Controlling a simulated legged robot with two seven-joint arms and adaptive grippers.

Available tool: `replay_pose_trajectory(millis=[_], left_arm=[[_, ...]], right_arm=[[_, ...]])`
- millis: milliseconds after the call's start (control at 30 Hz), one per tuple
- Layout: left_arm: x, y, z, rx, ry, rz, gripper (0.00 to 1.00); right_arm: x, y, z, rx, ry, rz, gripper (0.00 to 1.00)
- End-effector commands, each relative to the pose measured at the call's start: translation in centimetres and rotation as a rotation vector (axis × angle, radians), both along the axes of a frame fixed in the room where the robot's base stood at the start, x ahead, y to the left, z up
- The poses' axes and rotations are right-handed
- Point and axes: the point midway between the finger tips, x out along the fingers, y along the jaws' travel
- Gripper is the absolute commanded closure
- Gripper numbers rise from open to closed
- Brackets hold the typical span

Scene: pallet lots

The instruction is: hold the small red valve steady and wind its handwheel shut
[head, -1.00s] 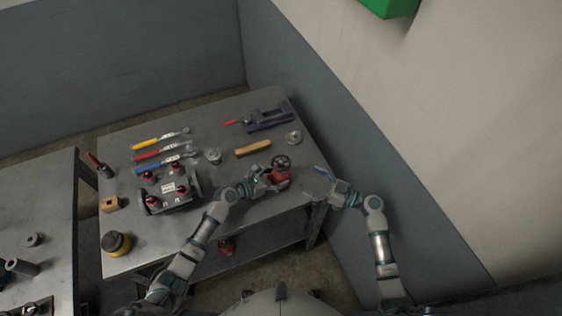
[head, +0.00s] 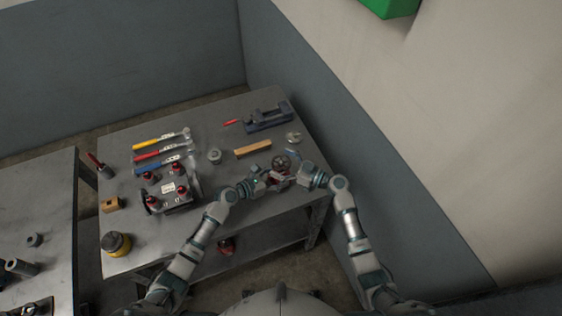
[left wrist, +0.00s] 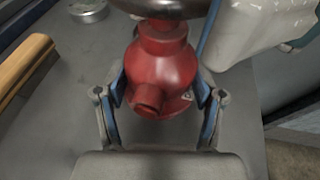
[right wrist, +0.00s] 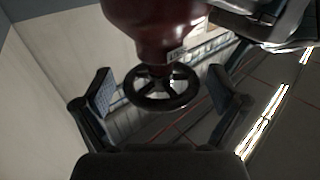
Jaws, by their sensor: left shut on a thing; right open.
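The small red valve (left wrist: 160,72) stands on the bench near its right front edge. Its dark handwheel (head: 281,163) faces up, and the wheel shows with its spokes in the right wrist view (right wrist: 162,92). My left gripper (left wrist: 163,100) is shut on the valve's red body, one finger on each side. My right gripper (right wrist: 160,88) is open, with its fingers apart on both sides of the handwheel. In the head view the right gripper (head: 298,170) is close beside the valve and partly hides it. I cannot tell whether its fingers touch the wheel.
A wooden block (head: 253,149), a blue vise (head: 268,118) and a round metal part (head: 293,138) lie behind the valve. A wall stands close on the right.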

Motion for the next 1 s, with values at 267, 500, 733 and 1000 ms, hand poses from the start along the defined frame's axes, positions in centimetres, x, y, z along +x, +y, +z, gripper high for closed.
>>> replay_pose_trajectory(millis=[267, 500, 733, 1000], left_arm=[[-0.13, 0.01, -0.26, 0.003, 0.004, -0.003, 0.51], [-0.13, 0.00, -0.27, 0.004, 0.004, -0.003, 0.51], [-0.14, -0.02, -0.27, 0.004, 0.004, -0.003, 0.51], [-0.14, -0.06, -0.27, 0.003, 0.004, -0.004, 0.51]], right_arm=[[-0.01, 0.00, 0.00, 0.000, 0.000, 0.000, 0.31], [0.02, -0.03, 0.00, 0.000, 0.000, -0.001, 0.64], [0.01, 0.03, -0.04, -0.001, 0.001, -0.036, 0.64], [-0.04, 0.08, -0.15, -0.003, 0.002, -0.192, 0.64]])
